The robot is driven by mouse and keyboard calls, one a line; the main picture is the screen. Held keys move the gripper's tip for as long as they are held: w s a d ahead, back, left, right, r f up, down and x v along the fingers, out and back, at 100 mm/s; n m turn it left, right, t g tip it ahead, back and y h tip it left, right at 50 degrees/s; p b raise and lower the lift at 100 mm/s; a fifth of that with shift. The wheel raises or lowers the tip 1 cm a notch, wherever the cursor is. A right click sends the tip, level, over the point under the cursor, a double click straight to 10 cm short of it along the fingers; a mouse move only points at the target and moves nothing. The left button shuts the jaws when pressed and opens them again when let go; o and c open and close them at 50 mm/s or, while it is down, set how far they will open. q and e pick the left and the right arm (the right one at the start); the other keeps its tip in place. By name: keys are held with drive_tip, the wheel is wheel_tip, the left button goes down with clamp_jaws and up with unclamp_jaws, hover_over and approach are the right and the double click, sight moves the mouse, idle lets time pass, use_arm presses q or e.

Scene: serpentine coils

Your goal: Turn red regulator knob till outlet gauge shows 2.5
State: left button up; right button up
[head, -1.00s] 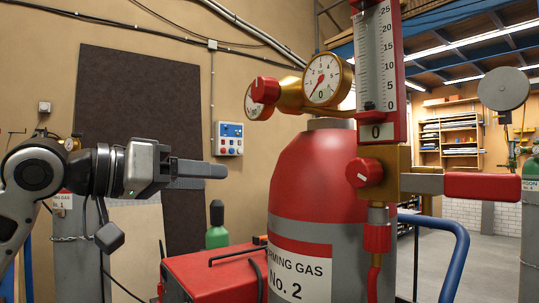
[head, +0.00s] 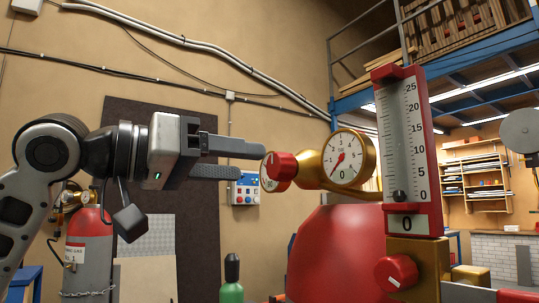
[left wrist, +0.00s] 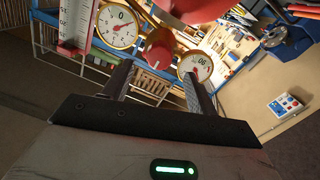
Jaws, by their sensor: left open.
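The red regulator knob (head: 283,165) sticks out to the left of the brass regulator body (head: 310,170). My left gripper (head: 252,160) is open and empty, with its fingertips close to the knob. In the left wrist view the knob (left wrist: 158,47) appears beyond and between the two fingertips (left wrist: 158,78); I cannot tell whether they touch it. The front-facing gauge (head: 350,158) has a red needle pointing down-left, near the low end, and a 0 below. It also shows in the left wrist view (left wrist: 117,26). A second gauge (head: 266,180) sits partly behind the knob. My right gripper is not in view.
A flowmeter (head: 405,145) stands right of the gauge, with another red knob (head: 396,272) below it. A red cylinder (head: 338,250) is under the regulator. A wall control box (head: 245,190) is behind the gripper.

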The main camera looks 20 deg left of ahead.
sight(272, 166)
use_arm(q)
drive_tip(key=p+x, duration=0.1)
drive_tip(key=x, duration=0.4)
drive_tip(key=shift+w+d, duration=0.25)
drive_tip(key=shift+w, duration=0.1)
drive_tip(key=c, duration=1)
